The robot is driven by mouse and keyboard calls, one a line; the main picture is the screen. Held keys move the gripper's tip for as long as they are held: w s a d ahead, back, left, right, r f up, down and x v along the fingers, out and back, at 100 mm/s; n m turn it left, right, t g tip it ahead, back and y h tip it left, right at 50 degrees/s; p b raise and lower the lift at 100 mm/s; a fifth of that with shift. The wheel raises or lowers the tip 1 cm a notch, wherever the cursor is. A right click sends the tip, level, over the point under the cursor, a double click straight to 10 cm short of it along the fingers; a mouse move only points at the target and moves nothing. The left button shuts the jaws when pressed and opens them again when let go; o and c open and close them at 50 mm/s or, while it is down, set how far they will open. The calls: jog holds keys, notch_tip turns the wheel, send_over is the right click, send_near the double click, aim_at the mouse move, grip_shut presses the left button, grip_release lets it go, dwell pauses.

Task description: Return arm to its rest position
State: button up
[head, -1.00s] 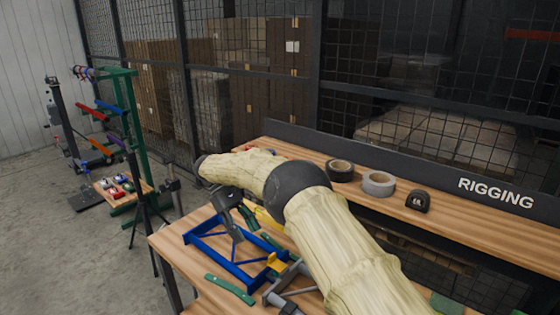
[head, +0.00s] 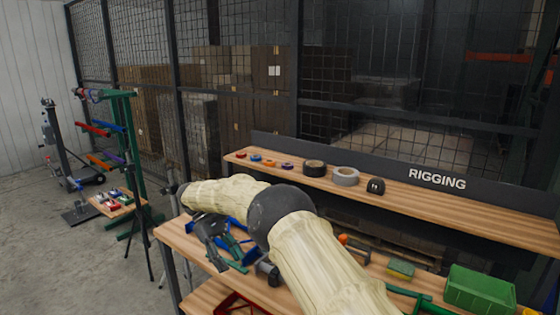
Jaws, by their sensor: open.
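My arm, in a pale cream sleeve with a dark elbow joint, reaches from the bottom of the head view over the wooden workbench (head: 196,262) toward the left. My gripper (head: 222,258) hangs down, dark grey, at the arm's far end over the left part of the bench. Its fingers look apart, with nothing seen between them. A blue frame (head: 236,226) lies on the bench behind and beside the gripper, partly hidden by it and by my arm. I cannot tell whether the gripper touches anything.
A raised back shelf (head: 440,200) holds tape rolls (head: 345,176), a black tape measure (head: 376,186) and small coloured items. A green bin (head: 480,288) and a green-yellow block (head: 401,269) are at right. A green rack (head: 130,150) and a tripod stand left. Open floor lies at far left.

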jog(key=s+d+f+y, duration=0.2)
jog(key=s+d+f, duration=0.2)
jog(key=f, duration=0.6)
jog(key=s+d+f+m+y, duration=0.1)
jog(key=s+d+f, duration=0.25)
jog(key=f, duration=0.65)
jog(key=s+d+f+y, duration=0.2)
jog(key=s+d+f, duration=0.25)
jog(key=f, duration=0.55)
jog(key=s+d+f+m+t+y, duration=0.1)
jog(key=s+d+f+m, duration=0.1)
jog(key=s+d+f, duration=0.35)
jog(key=s+d+f+m+y, duration=0.1)
jog(key=s+d+f, duration=0.2)
jog(key=s, duration=0.6)
jog(key=s+d+r+m+t, duration=0.2)
jog(key=s+d, duration=0.6)
jog(key=s, duration=0.4)
jog(key=s+d+r+m+t, duration=0.2)
jog(key=s+d+r+m, duration=0.2)
jog(key=s+d, duration=0.5)
jog(key=s+m, duration=0.1)
jog(key=s, duration=0.2)
jog(key=shift+s+d, duration=0.3)
jog(key=shift+s, duration=0.1)
